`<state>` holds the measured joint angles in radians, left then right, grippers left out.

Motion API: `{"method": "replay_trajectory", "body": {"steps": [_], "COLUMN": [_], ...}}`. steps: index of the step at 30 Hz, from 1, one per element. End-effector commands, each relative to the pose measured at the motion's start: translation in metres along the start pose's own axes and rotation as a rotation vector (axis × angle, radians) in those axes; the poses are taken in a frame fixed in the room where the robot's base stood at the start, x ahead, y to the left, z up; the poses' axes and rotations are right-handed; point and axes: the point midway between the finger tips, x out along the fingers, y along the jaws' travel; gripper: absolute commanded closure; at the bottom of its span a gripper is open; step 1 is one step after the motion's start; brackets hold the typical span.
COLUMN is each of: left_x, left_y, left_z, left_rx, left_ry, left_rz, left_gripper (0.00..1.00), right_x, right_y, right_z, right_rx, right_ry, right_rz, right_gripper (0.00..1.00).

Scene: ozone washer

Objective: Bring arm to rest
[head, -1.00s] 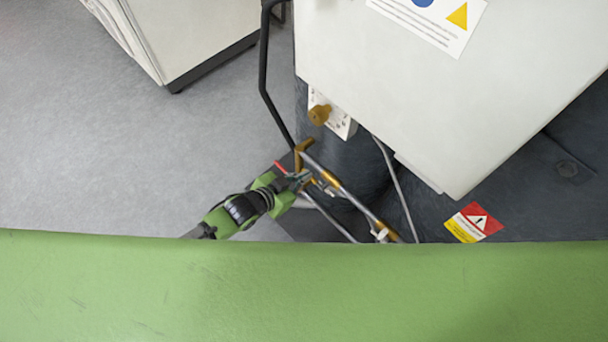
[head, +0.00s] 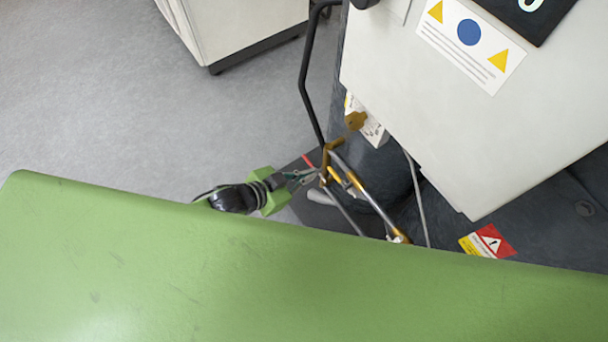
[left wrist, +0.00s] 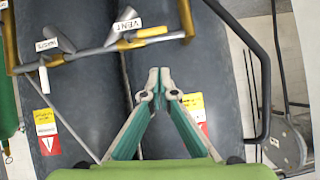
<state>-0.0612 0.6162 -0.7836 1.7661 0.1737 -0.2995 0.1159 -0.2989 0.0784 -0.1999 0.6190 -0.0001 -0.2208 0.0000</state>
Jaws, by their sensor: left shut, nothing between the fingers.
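My left gripper (head: 312,176) comes in from the left, close beside the brass and steel pipework (head: 350,182) in the head view. In the left wrist view the gripper (left wrist: 158,78) has its fingertips together with nothing between them. It points toward the dark tanks (left wrist: 90,95), just below the pipe (left wrist: 110,48) with the VENT label (left wrist: 126,25). I cannot tell from these views whether the fingertips touch the pipe. My right gripper is in no view.
A green surface (head: 180,270) fills the bottom of the head view. A white cabinet (head: 470,120) with warning labels stands at right, with a black bent handle bar (head: 305,85) beside it. Another pale cabinet (head: 240,30) stands at the top. Grey floor (head: 130,110) at left is clear.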

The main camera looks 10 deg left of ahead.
Motion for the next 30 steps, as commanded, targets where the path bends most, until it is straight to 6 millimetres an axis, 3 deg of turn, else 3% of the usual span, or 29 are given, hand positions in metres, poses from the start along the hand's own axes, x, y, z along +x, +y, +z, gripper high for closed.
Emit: {"method": "replay_trajectory", "body": {"steps": [11, 14, 17, 20, 21, 23, 26, 30], "left_x": [-0.010, -0.005, 0.005, 0.012, 0.011, 0.007, -0.007, -0.039], "left_y": [-0.001, -0.008, -0.025, -0.043, -0.046, -0.046, -0.031, 0.017], "left_z": [0.001, 0.015, 0.055, 0.122, 0.153, 0.199, 0.274, 0.364], "left_rx": [-0.001, -0.013, -0.048, -0.107, -0.134, -0.180, -0.254, -0.360], "left_ry": [-0.002, -0.024, -0.086, -0.192, -0.240, -0.314, -0.438, -0.608], "left_rz": [-0.001, -0.022, -0.075, -0.148, -0.175, -0.209, -0.247, -0.266], "left_gripper": [1.00, 1.00, 1.00, 1.00, 1.00, 1.00, 1.00, 1.00], "right_x": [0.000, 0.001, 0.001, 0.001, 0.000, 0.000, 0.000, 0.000], "right_y": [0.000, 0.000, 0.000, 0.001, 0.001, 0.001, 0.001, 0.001], "right_z": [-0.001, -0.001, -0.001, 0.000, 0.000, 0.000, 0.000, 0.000], "right_rx": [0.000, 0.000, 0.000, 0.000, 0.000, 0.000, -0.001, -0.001], "right_ry": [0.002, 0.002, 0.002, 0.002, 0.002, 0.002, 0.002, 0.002], "right_rz": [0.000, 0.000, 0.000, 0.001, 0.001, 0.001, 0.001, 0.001], "right_gripper": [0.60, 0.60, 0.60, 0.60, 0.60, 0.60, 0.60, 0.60]}}
